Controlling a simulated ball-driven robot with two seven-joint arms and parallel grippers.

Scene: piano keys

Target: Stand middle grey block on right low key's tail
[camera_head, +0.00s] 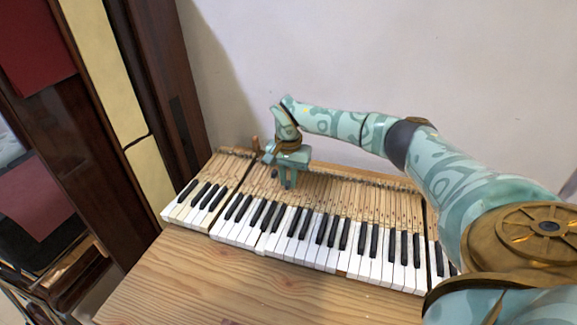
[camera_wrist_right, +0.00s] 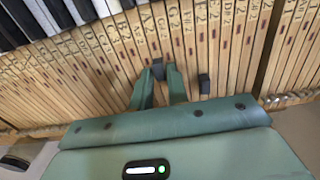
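My right gripper (camera_head: 288,182) points down over the wooden key tails behind the black keys. In the right wrist view, its two green fingers (camera_wrist_right: 160,80) stand close on either side of a small dark grey block (camera_wrist_right: 158,69), with hardly any gap. I cannot tell whether this block rests on the wood or is lifted. A second dark grey block (camera_wrist_right: 204,84) stands upright on the key tails, to the right of the fingers and apart from them. No third block can be made out. Which key is the right low key is not clear. My left gripper is out of view.
The keyboard (camera_head: 330,255) lies on a wooden table (camera_head: 215,290), with bare table in front. A rail with pins (camera_wrist_right: 290,100) runs behind the key tails. A plain wall (camera_head: 350,60) rises behind. A dark wooden case (camera_head: 160,80) stands at left.

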